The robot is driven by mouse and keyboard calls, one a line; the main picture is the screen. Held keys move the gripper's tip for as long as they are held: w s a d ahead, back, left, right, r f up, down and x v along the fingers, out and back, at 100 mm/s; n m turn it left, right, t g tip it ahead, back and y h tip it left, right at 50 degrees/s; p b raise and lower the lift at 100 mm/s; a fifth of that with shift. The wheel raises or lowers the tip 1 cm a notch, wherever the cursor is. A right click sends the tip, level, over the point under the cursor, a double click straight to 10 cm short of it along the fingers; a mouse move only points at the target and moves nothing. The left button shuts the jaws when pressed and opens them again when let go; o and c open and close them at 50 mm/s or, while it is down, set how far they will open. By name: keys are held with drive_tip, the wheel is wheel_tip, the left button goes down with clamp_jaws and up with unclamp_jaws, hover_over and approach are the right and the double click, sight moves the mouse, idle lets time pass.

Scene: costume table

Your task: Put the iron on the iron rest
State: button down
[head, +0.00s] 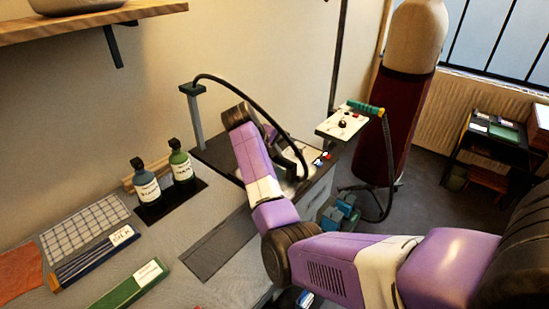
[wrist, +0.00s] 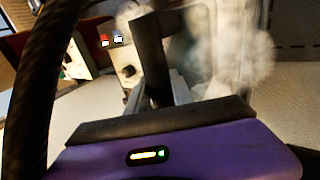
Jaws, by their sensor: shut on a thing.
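In the wrist view my gripper (wrist: 158,92) is shut on the upright black handle of the iron (wrist: 151,55). Pale steam surrounds the handle and hides much of the iron's body. In the head view my gripper reaches over the dark far end of the table, and my purple arm hides most of it and the iron. A black hose (head: 247,87) arches from a post down to that spot. I cannot pick out the iron rest for sure; a flat dark grey mat (head: 219,245) lies bare on the table nearer me.
Two bottles (head: 145,183) stand on a dark tray left of my arm. Folded cloths and a green box (head: 130,283) lie at the front left. A control box with red and blue switches (wrist: 111,40) is close by the iron. A dress form (head: 408,85) stands beyond.

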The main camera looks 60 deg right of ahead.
drive_tip(key=c, duration=1.1)
unclamp_jaws()
drive_tip(key=v, duration=1.2)
drive_tip(key=shift+b, duration=0.4)
